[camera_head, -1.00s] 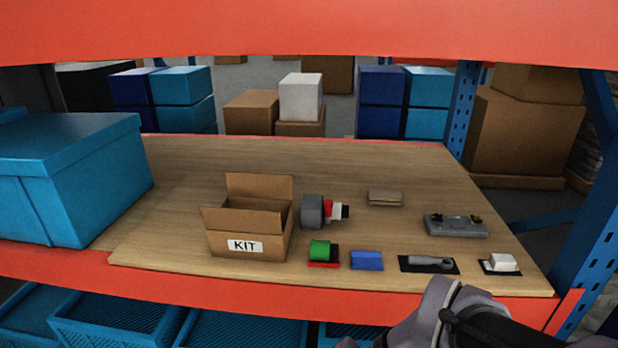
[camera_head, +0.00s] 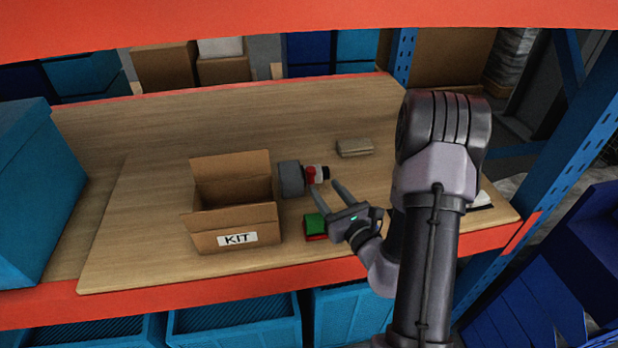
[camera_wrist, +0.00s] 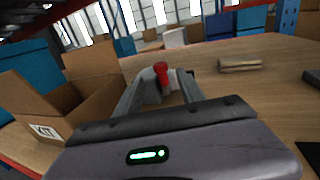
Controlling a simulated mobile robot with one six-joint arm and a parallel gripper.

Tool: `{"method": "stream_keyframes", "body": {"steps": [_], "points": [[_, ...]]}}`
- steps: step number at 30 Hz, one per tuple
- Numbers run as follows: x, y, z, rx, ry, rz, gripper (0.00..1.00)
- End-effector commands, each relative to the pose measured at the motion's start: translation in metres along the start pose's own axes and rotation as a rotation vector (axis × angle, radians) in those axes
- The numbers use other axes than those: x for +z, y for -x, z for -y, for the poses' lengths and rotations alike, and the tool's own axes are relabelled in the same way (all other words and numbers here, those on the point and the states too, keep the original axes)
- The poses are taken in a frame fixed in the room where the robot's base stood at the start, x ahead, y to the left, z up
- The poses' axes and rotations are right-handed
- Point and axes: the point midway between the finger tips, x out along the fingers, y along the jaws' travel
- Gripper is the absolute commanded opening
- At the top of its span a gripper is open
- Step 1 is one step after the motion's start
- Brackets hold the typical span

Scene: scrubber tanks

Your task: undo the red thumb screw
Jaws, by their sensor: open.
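The red thumb screw (camera_head: 310,175) sits at the right end of a grey round body (camera_head: 291,179), with a white and black part beside it. In the wrist view the red screw (camera_wrist: 161,72) stands up beyond my fingers, near the line between them, with the grey body (camera_wrist: 147,80) around its foot. My gripper (camera_head: 326,187) is open and empty. Its two fingers point at the screw from the near right side, and a gap seems to remain. The fingers also show in the wrist view (camera_wrist: 159,92).
An open cardboard box marked KIT (camera_head: 235,222) stands close left of the grey body. A green and red piece (camera_head: 314,226) lies just below my fingers. A brown flat block (camera_head: 354,147) lies behind to the right. A large blue bin (camera_head: 30,195) fills the left.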

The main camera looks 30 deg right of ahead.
Motion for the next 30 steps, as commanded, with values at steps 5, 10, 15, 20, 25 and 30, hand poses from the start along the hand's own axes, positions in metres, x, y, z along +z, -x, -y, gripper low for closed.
{"method": "stream_keyframes", "body": {"steps": [5, 10, 15, 20, 25, 30], "points": [[0.007, -0.044, -0.001, 0.004, 0.003, 0.003, 0.46], [0.006, -0.072, 0.0, 0.002, 0.002, 0.002, 0.46], [0.005, -0.087, -0.001, 0.002, 0.001, 0.0, 0.46], [0.005, -0.089, 0.0, 0.0, 0.001, 0.001, 0.46], [0.005, -0.089, 0.0, 0.001, 0.001, 0.0, 0.4], [0.005, -0.089, 0.0, 0.001, 0.001, 0.0, 0.07]]}}
